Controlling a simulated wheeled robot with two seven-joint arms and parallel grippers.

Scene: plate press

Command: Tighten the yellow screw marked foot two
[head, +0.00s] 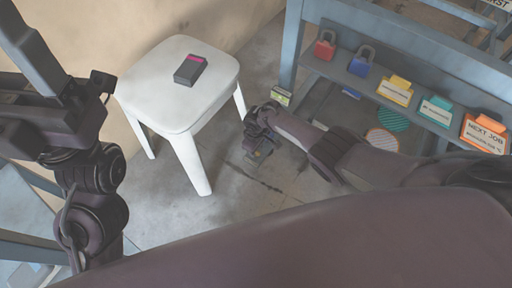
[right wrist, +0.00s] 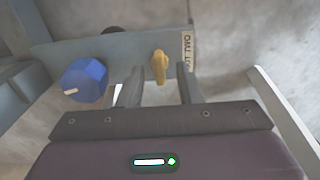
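The yellow screw (right wrist: 158,66) has a wing-like head and sits on a grey-blue bar in the right wrist view. A pale label (right wrist: 188,52) beside it reads TWO, turned on its side. My right gripper (right wrist: 158,90) is open, its two fingers apart on either side of the screw's line; I cannot tell whether they touch it. In the head view my right gripper (head: 262,135) is low, near the frame's leg, and the screw cannot be made out there. My left gripper (head: 101,86) is at the left, its fingers unclear.
A blue knob (right wrist: 85,80) with a pale mark sits left of the screw. A white stool (head: 165,105) carries a dark box (head: 190,70) with a pink stripe. A shelf (head: 335,72) holds a red padlock (head: 325,47), a blue padlock (head: 361,63) and several coloured tags.

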